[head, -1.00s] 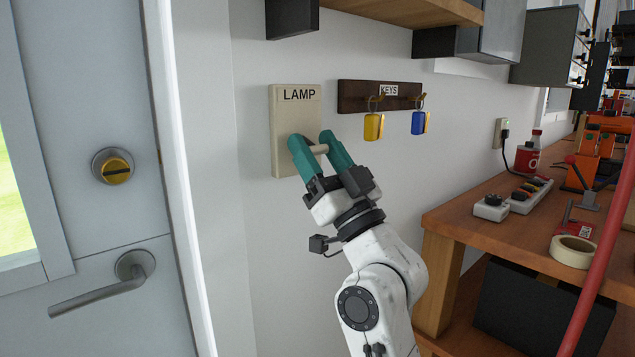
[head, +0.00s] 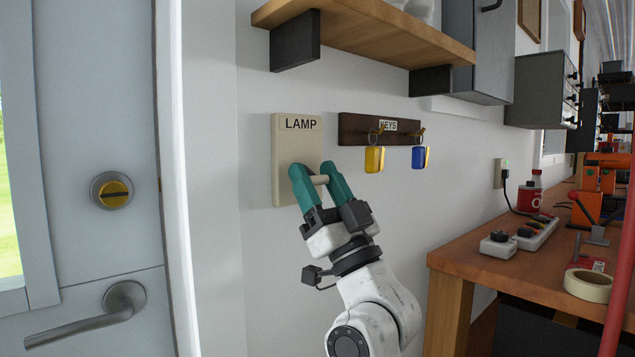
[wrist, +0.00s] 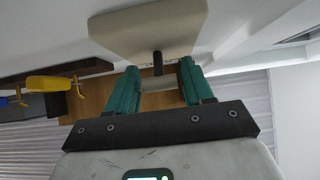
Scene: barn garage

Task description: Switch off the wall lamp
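The lamp switch is a cream plate (head: 284,150) on the white wall, marked LAMP. It also shows at the top of the wrist view (wrist: 150,28). A pale cross-bar handle (head: 320,180) stands out from its lower part; in the wrist view a dark stem joins the handle (wrist: 160,84) to the plate. My gripper (head: 314,176) has its two teal fingers on either side of this handle. The fingers hide part of the plate's lower right.
A dark key rack (head: 355,130) with yellow keys (head: 374,160) and blue keys (head: 419,158) hangs close on the right. A wooden shelf (head: 365,38) is above. A workbench (head: 480,258) stands at right, a door with a handle (head: 122,300) at left.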

